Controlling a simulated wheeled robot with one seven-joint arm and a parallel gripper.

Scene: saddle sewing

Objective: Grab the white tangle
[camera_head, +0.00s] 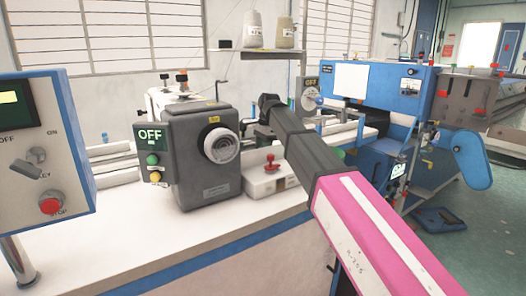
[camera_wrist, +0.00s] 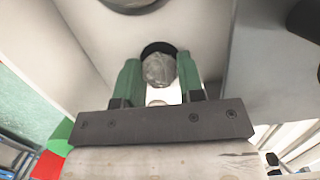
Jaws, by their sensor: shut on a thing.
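In the wrist view, my gripper (camera_wrist: 157,82) has two green fingers on either side of a pale grey-white, rounded lump, the white tangle (camera_wrist: 158,70). The fingers are shut on it. A dark round shape shows just behind its top edge. A bright white patch shows below it, between the fingers. In the head view, my pink and grey arm reaches up and left past the sewing machine. My fingers and the tangle cannot be made out there.
A grey sewing machine (camera_head: 204,160) with an OFF sign stands on the white table (camera_head: 150,225). A control box (camera_head: 42,145) stands at left. Two thread cones (camera_head: 254,30) sit on a wall shelf. A blue machine (camera_head: 378,82) stands behind at right.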

